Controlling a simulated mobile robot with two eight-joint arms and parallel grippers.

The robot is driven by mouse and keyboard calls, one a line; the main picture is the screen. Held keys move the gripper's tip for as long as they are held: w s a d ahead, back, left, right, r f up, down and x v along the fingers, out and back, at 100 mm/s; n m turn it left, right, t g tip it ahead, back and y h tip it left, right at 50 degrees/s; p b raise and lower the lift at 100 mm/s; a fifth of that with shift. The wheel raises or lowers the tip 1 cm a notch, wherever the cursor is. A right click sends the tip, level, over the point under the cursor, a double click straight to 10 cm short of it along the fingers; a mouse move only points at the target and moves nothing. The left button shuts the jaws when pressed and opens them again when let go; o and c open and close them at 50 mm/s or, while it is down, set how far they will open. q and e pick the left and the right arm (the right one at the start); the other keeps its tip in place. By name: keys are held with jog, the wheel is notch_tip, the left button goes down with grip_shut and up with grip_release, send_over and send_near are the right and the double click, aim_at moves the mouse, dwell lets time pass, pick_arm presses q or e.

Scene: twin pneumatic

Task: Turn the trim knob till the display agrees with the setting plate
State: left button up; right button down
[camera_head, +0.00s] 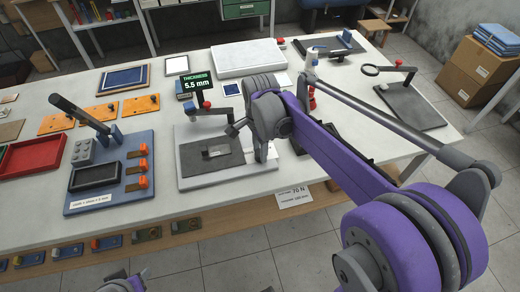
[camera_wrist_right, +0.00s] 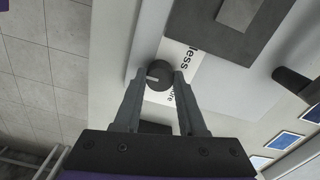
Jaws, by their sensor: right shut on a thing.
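The trim knob (camera_wrist_right: 158,75) is dark and round with a white pointer line, on a white panel marked "less" at one end. My right gripper (camera_wrist_right: 159,80) is shut on it, one finger on each side. In the head view my purple right arm (camera_head: 345,165) hides the knob. The display (camera_head: 196,82) reads "THICKNESS 5.5 mm" in green. The setting plate (camera_head: 295,196) is a white card on the table's front edge; its top line seems to read 70 N and its lower line is too small to read surely. My left gripper (camera_head: 127,281) shows partly at the bottom edge.
The gauge stand with a dark pad (camera_head: 210,155) stands left of my right arm. A blue lever board (camera_head: 108,190) with orange clips and a red tray (camera_head: 32,155) are further left. A magnifier stand (camera_head: 410,105) is at right. Shelving and cartons stand beyond the table.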

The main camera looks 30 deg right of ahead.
jog(key=n, duration=0.7)
jog(key=shift+n, duration=0.3)
jog(key=n, duration=0.3)
jog(key=shift+n, duration=0.3)
jog(key=n, duration=0.3)
jog(key=shift+n, duration=0.3)
jog(key=n, duration=0.7)
jog(key=shift+d, duration=0.1)
jog(key=n, duration=0.3)
jog(key=shift+n, duration=2.3)
